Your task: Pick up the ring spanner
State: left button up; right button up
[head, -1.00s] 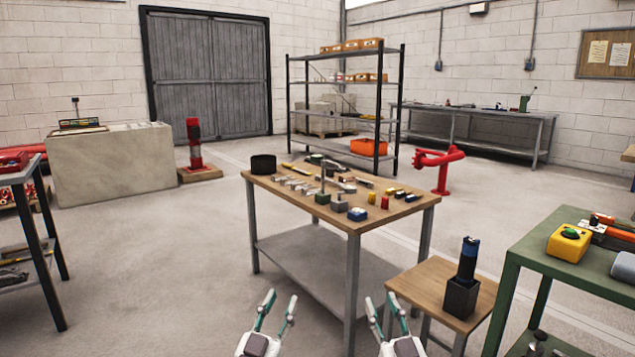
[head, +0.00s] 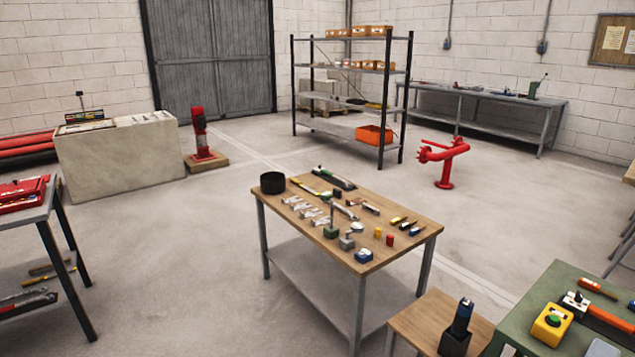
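The ring spanner cannot be picked out for certain in the head view. Several small silver metal pieces (head: 308,210) lie on the left part of the wooden-topped table (head: 400,259), too small to name. Long tools (head: 28,301) also lie on the lower shelf of the dark-legged stand at the left edge, and their kind is unclear. Neither of my grippers shows in the head view now.
A black round container (head: 272,182) and small coloured blocks stand on the table. A wooden stool (head: 405,322) holds a dark upright tool (head: 461,320). A green bench (head: 548,280) is at right. A red hydrant pipe (head: 444,165) stands behind. Floor at left is open.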

aim_at(349, 213)
jog(key=i+j+u, duration=0.3)
jog(key=i, duration=0.55)
jog(key=i+u, duration=0.35)
jog(key=i, duration=0.45)
jog(key=i+j+z, duration=0.1)
jog(key=i+z, duration=0.3)
jog(key=i+j+z, duration=0.25)
jog(key=i+z, duration=0.15)
jog(key=i+j+z, duration=1.1)
jog(key=j+z, duration=0.15)
jog(key=j, duration=0.2)
